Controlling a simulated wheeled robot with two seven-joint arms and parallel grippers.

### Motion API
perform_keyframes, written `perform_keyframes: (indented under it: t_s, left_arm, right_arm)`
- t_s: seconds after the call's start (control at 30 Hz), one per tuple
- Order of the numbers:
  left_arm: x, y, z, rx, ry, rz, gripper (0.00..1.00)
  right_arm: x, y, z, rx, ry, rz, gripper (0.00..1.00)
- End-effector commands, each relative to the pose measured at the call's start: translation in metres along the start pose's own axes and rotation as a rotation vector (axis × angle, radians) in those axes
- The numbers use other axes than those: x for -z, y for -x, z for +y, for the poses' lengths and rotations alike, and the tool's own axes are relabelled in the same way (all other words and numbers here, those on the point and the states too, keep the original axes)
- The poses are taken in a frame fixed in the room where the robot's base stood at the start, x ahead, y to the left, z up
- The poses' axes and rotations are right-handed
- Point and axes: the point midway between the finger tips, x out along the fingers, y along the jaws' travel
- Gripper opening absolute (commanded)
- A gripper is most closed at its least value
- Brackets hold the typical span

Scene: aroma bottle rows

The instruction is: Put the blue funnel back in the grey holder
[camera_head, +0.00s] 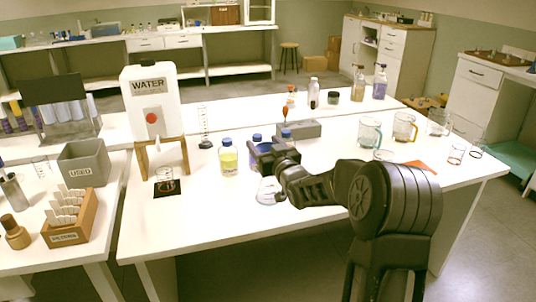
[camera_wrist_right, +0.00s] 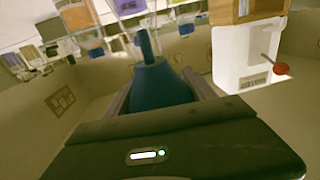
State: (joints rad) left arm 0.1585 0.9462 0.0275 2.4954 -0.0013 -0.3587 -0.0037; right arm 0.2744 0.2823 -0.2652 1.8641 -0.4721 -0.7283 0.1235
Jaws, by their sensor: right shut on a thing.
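The blue funnel (camera_wrist_right: 160,85) shows in the right wrist view between the two fingers of my right gripper (camera_wrist_right: 160,95), its narrow spout toward the top of that picture. My right gripper (camera_head: 262,157) is shut on it, above the white table in the head view. There the gripper hides most or all of the funnel. A long, low grey block (camera_head: 303,129), which looks like the grey holder, lies on the table behind the gripper, and the gripper is apart from it. My left gripper is not in view.
A clear glass vessel (camera_head: 268,192) stands just below the right gripper. A yellow-filled bottle (camera_head: 229,160) is left of it, and blue-capped bottles (camera_head: 257,138) stand close behind. The water tank (camera_head: 151,105) is farther left. Glass mugs (camera_head: 370,133) stand at the right.

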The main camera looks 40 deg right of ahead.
Motion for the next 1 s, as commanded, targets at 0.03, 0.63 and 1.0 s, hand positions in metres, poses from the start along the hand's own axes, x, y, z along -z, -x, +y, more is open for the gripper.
perform_keyframes:
  t_s: [0.03, 0.63, 1.0]
  left_arm:
    - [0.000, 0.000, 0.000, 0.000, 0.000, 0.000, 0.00]
    - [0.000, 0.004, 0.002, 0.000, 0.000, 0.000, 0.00]
    - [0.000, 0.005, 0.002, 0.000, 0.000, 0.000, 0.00]
  right_arm:
    - [0.000, 0.000, 0.000, 0.000, 0.000, 0.000, 0.25]
    - [0.075, 0.000, 0.000, 0.000, 0.000, 0.004, 0.25]
    - [0.101, 0.000, 0.000, 0.000, -0.001, 0.000, 0.25]
